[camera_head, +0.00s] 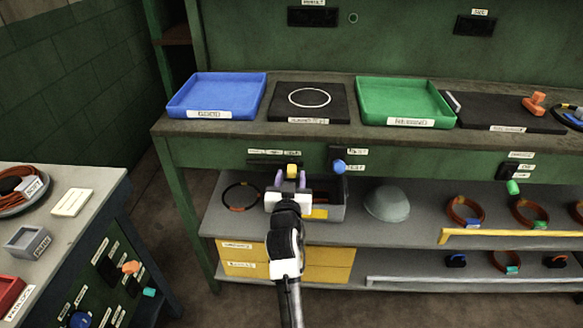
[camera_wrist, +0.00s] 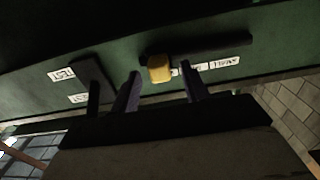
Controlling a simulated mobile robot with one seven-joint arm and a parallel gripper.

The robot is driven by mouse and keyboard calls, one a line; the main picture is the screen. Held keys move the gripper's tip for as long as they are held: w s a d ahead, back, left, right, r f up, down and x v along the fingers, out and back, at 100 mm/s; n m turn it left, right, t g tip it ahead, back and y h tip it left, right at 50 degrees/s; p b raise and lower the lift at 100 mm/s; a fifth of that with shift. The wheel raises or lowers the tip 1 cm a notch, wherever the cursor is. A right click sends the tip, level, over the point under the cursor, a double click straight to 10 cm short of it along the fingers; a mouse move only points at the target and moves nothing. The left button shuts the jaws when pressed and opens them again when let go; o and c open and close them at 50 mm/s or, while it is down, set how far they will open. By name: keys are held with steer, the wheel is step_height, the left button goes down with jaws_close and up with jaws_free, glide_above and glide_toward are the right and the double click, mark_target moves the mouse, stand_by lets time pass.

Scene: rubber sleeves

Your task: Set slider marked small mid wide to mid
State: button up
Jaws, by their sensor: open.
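The slider is a dark horizontal track (camera_head: 262,161) on the green front of the workbench, with a yellow knob (camera_head: 292,170) near its right end. Several small white labels (camera_head: 274,152) sit above the track; their words are too small to read surely. In the wrist view the scene is turned over, and the yellow knob (camera_wrist: 159,69) shows near the left end of the track (camera_wrist: 220,48). My gripper (camera_head: 291,179) is open, its purple fingers just in front of the knob. In the wrist view the knob appears between the fingertips; no contact is clear.
Right of the slider is a vertical slot with a blue knob (camera_head: 339,166). Above are a blue tray (camera_head: 174,110) and a green tray (camera_head: 364,112). Below, the shelf holds a grey bin (camera_head: 336,205) and a grey dome (camera_head: 387,203). A side bench (camera_head: 95,185) stands left.

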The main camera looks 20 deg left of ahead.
mark_target(291, 175)
steer(key=shift+x, duration=1.5)
steer(key=shift+a, duration=0.1)
jaws_close()
